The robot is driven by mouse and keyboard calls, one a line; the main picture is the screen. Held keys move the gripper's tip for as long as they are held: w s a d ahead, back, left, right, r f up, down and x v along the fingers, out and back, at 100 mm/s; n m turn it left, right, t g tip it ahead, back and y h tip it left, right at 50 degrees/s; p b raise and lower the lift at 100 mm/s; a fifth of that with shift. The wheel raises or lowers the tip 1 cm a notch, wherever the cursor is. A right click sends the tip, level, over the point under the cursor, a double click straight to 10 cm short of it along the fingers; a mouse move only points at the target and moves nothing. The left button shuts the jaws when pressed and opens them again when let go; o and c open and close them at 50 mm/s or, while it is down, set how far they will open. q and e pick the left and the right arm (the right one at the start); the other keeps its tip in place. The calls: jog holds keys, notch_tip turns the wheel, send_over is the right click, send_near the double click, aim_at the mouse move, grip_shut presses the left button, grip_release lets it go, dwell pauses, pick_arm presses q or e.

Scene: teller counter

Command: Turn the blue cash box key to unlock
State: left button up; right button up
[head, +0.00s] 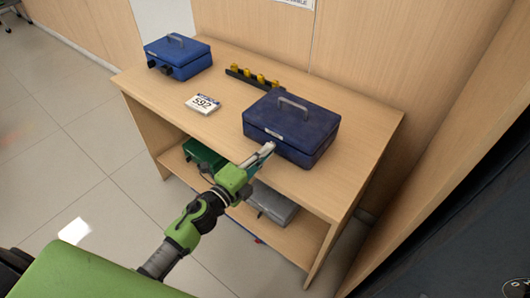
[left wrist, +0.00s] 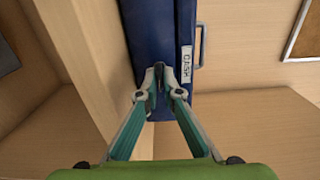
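The large blue cash box (head: 291,125) stands on the wooden counter, with a grey handle on its lid. In the left wrist view its blue front (left wrist: 150,30) and white CASH label (left wrist: 186,65) fill the upper middle. My left gripper (head: 267,150) is at the box's front face. In the left wrist view its fingertips (left wrist: 163,73) are close together around a small dark piece, which looks like the key; it is mostly hidden between them. The key does not show in the head view. My right gripper is in neither view.
A smaller blue box (head: 178,57) with dark knobs stands at the back left. A card marked 592 (head: 203,104) and a dark rack with yellow pieces (head: 254,78) are on the counter (head: 225,137). A green box (head: 203,155) and a grey box (head: 272,206) are on the shelf below.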

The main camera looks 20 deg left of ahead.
pick_arm(q)
jog(key=shift+o, duration=1.3)
jog(key=shift+s, duration=0.1)
jog(key=v, duration=1.2)
